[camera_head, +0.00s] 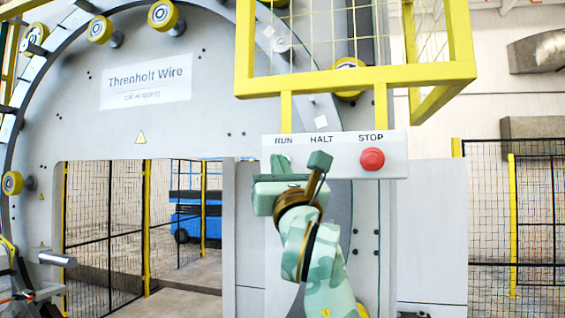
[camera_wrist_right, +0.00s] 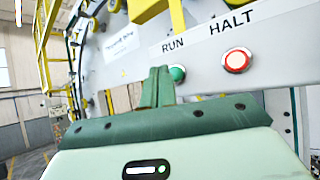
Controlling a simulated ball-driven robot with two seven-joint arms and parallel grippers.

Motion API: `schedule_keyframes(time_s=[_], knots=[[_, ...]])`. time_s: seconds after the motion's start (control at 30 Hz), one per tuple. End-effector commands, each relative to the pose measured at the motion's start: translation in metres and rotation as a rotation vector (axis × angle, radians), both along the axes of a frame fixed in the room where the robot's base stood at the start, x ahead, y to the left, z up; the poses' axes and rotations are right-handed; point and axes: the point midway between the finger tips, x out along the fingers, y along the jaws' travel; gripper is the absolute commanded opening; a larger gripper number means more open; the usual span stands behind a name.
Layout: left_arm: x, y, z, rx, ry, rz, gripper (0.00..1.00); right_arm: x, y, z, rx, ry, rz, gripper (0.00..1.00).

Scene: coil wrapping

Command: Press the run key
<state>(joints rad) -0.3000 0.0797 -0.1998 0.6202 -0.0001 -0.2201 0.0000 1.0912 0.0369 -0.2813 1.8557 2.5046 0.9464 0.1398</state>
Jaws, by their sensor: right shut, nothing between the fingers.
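The control panel (camera_head: 393,143) is a pale box labelled RUN, HALT and STOP. In the head view my right gripper (camera_head: 280,188) is in front of its left part and hides the run and halt keys. In the right wrist view the green run key (camera_wrist_right: 178,73) shows under the RUN label, partly covered by my shut, empty right fingers (camera_wrist_right: 158,84). The fingertips are just left of the key's middle; I cannot tell if they touch it. The red stop key (camera_head: 372,159) is clear. My left gripper is not in view.
A yellow guard cage (camera_head: 355,80) hangs above the panel on yellow posts. The large grey ring machine (camera_head: 215,90) with yellow rollers stands behind. Mesh fences (camera_head: 105,220) and a blue vehicle (camera_head: 195,218) are farther back.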

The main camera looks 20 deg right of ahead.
Motion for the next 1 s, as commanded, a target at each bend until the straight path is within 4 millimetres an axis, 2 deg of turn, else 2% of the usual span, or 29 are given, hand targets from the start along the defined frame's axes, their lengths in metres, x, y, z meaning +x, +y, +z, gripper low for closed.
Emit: schedule_keyframes(time_s=[1.0], knots=[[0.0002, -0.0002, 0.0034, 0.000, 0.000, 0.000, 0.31, 0.0093, -0.0066, 0.0005, -0.001, 0.000, -0.001, 0.00]])
